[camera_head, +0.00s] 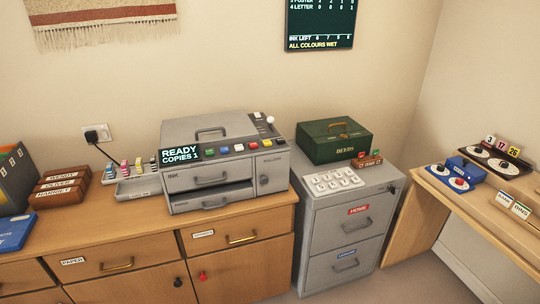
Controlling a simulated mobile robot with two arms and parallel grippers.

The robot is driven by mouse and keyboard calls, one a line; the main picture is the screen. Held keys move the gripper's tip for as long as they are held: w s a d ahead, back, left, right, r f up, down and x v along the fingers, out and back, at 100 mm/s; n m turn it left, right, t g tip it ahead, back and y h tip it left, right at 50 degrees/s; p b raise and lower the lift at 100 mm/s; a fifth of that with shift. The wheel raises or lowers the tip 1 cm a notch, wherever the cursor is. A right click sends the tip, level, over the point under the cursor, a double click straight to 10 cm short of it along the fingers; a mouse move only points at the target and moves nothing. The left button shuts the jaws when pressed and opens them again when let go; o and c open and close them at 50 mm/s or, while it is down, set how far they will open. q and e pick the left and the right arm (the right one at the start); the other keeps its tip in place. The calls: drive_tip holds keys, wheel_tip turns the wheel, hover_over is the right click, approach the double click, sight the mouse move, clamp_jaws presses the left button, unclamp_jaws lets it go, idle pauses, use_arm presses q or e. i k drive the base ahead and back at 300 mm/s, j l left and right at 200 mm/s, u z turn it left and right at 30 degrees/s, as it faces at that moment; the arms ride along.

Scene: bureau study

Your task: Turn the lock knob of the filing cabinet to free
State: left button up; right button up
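The grey filing cabinet (318,231) stands right of the wooden sideboard. It has two drawers, both shut, with a red label (358,210) on the upper and a blue label (346,254) on the lower. A small dark knob (391,190) sits near the top right corner of the cabinet's front; it looks like the lock knob. It is too small to tell which way it is turned. Neither of my grippers is in view.
A grey copier (224,164) stands on the sideboard (140,252). A wooden desk (450,202) stands at right, with a floor gap before it.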

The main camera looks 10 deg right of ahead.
sight(393, 190)
drive_tip(key=z, duration=1.35)
